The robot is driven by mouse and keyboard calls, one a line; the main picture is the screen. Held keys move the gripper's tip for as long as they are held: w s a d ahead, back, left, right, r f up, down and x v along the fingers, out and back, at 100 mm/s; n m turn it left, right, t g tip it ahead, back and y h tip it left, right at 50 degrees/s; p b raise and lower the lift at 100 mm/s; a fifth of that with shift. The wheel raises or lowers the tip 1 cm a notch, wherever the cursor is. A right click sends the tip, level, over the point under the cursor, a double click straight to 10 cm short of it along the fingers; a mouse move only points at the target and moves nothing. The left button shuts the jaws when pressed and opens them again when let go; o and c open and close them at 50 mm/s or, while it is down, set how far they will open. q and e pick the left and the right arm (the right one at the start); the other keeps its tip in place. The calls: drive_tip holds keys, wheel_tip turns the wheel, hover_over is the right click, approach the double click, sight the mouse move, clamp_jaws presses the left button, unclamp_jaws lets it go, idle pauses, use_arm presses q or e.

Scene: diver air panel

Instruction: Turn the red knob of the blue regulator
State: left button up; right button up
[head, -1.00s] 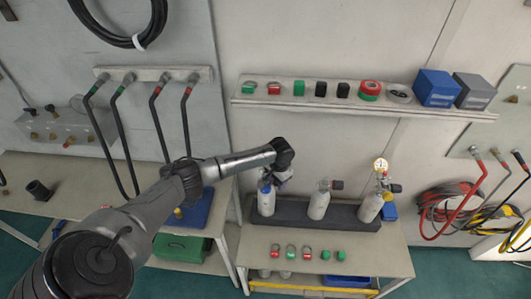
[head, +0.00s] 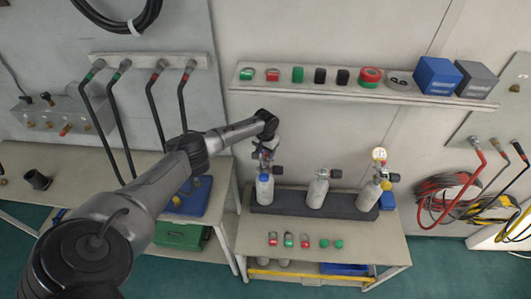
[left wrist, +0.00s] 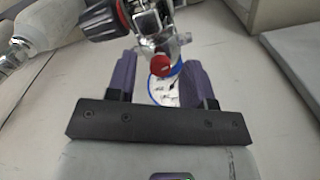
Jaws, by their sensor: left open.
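The red knob (left wrist: 160,66) shows in the left wrist view on a metal regulator body (left wrist: 152,32), with a blue-rimmed round white face (left wrist: 163,88) behind it. My left gripper (left wrist: 161,72) is open, with its purple fingers on either side of the knob; I cannot tell whether they touch it. In the head view, my left gripper (head: 266,153) is at the top of the leftmost white cylinder (head: 264,190), which has a blue top. The gripper hides most of the regulator there. My right gripper is not in view.
Two more white cylinders stand to the right, one in the middle (head: 317,192) and one with a gauge (head: 369,195), in a dark rack (head: 287,203). A shelf (head: 330,93) with small parts is above. A black knob (left wrist: 97,20) is close to the fingers.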

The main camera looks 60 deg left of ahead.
use_arm(q)
drive_tip(key=shift+f, duration=0.2)
drive_tip(key=shift+c, duration=0.5)
clamp_jaws()
